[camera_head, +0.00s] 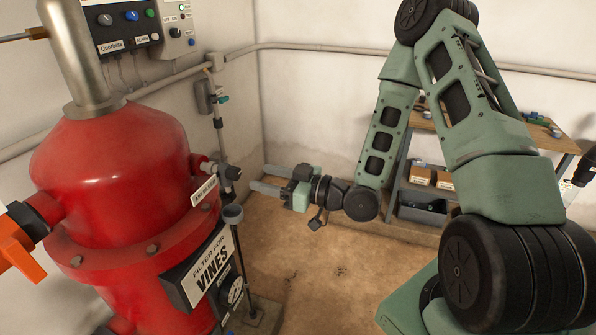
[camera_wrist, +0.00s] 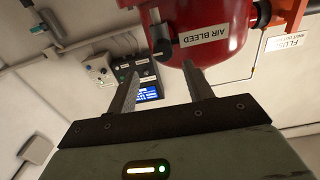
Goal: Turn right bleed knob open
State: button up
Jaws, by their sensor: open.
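The red filter tank (camera_head: 120,165) stands at left in the head view, with a white "AIR BLEED" label (camera_head: 204,191) on its side. A dark bleed fitting with a knob (camera_head: 232,172) sticks out just right of that label. In the wrist view the dark knob (camera_wrist: 162,46) hangs beside the same label (camera_wrist: 203,34). My gripper (camera_head: 262,177) is open and empty, its fingers pointing left toward the fitting with a gap between. In the wrist view my gripper's fingers (camera_wrist: 160,67) rise below the knob, which lies between and beyond them. I cannot see contact.
A grey cup (camera_head: 232,214) and thin pipe stand below the fitting. A "FILTER FOR VINES" sign (camera_head: 210,265) and gauge (camera_head: 235,291) jut from the tank. An orange handle (camera_head: 20,245) is at far left. A shelf bench (camera_head: 440,165) stands behind my arm. Floor between is clear.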

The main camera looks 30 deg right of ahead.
jog(key=p+v, duration=0.3)
jog(key=v, duration=0.4)
jog(key=shift+a+p, duration=0.2)
jog(key=shift+p, duration=0.1)
dwell(0.3)
